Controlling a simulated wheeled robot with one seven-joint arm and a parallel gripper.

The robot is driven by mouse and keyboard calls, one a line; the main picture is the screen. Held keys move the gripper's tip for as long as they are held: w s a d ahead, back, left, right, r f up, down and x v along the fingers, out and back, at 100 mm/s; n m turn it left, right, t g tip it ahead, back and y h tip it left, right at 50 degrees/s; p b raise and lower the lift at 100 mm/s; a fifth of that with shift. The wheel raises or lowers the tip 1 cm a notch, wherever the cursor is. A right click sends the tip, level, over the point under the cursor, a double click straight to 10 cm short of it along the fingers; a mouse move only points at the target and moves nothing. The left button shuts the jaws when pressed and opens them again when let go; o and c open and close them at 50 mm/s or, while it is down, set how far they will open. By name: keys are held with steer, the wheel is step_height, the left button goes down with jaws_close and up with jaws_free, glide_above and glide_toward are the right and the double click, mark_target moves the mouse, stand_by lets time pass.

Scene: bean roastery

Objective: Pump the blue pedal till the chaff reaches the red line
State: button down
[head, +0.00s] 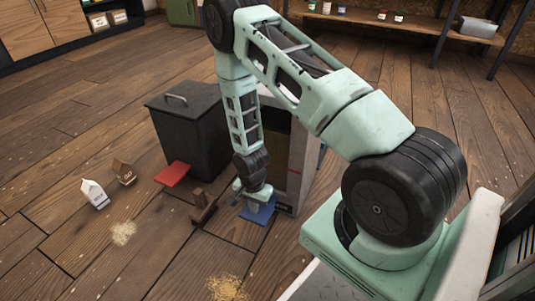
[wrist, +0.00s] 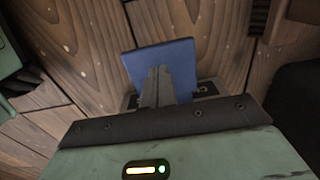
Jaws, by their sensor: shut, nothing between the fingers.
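The blue pedal (head: 247,216) juts out at floor level from the front of a pale cabinet (head: 303,160). It also shows in the wrist view (wrist: 180,62), behind my fingers. My gripper (head: 262,205) points down right over the pedal, and its fingers (wrist: 157,75) are shut with nothing between them. I cannot tell whether the fingertips touch the pedal. A short red line (head: 294,171) shows on the cabinet front beside a dark window. My arm covers part of the window, and the chaff level is not readable.
A red pedal (head: 173,174) lies before a dark lidded bin (head: 188,135). A brown wooden piece (head: 203,206) stands close left of my gripper. Two small cartons (head: 94,193) (head: 123,172) and pale spills (head: 123,233) (head: 227,288) lie on the floor. The floor farther left is clear.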

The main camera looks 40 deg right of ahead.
steer(key=shift+f, duration=0.15)
steer(key=shift+f+b, duration=0.8)
steer(key=shift+f, duration=0.7)
steer(key=shift+f+b, duration=0.5)
steer(key=shift+f, duration=0.4)
steer(key=shift+r, duration=0.1)
step_height(320, 180, up, 9)
steer(key=p, duration=0.8)
steer(key=shift+p, duration=0.3)
